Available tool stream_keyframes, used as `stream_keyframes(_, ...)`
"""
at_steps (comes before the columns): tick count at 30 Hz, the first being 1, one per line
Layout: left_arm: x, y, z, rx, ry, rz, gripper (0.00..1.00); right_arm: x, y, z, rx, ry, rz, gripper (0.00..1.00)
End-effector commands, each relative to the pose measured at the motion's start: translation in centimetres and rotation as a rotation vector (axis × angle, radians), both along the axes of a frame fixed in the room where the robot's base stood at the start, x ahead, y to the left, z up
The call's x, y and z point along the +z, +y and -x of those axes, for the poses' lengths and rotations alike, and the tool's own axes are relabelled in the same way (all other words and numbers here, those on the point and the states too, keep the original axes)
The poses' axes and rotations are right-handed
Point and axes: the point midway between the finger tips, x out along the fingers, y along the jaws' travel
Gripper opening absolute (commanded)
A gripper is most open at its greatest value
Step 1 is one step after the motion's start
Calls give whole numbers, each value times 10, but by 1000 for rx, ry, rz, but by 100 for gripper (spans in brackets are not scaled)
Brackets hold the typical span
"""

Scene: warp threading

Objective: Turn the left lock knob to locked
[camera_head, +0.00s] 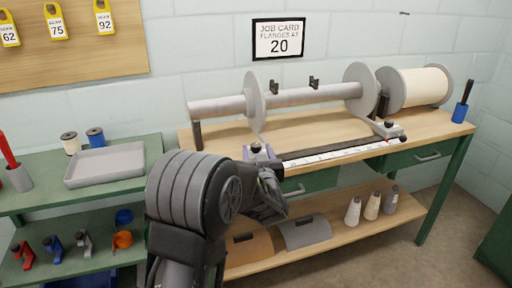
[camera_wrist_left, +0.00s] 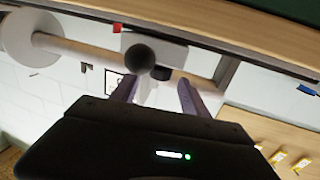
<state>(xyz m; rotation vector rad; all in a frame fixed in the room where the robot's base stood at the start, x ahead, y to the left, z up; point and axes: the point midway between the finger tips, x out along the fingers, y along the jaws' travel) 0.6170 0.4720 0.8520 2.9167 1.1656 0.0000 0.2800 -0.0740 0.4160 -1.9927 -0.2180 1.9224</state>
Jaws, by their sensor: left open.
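The left lock knob (camera_head: 256,147) is a small dark knob on a grey block at the left end of the scale rail, below the left flange (camera_head: 254,97). In the left wrist view the knob (camera_wrist_left: 139,57) is a round black ball just past the fingertips. My left gripper (camera_wrist_left: 156,88) is open, its purple fingers spread on either side of the line to the knob, and nothing shows between them. In the head view it (camera_head: 262,168) is at the block, partly hidden by my arm. Whether a finger touches the knob I cannot tell. My right gripper is out of view.
The rail with a white scale (camera_head: 335,153) runs right to another lock block (camera_head: 387,128). A roller with two flanges lies above the bench (camera_head: 300,128). A cream spool (camera_head: 418,88) stands at right. A shelf with a grey tray (camera_head: 105,165) is at left. A job card (camera_head: 279,39) reads 20.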

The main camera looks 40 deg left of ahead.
Motion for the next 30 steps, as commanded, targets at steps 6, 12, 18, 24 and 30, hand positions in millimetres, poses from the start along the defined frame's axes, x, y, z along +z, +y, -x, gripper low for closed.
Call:
stream_keyframes(6, 0, 19, -20, 0, 0, -1, 53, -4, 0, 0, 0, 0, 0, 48)
stream_keyframes(12, 0, 23, -24, -1, 0, 0, 53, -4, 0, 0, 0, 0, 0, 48)
stream_keyframes(18, 0, 23, -24, -1, 0, 0, 49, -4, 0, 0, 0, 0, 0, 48)
stream_keyframes(24, 0, 23, -24, -1, 0, 0, 32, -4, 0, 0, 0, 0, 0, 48)
stream_keyframes(30, 0, 23, -24, -1, 0, 0, 16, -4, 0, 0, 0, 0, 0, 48)
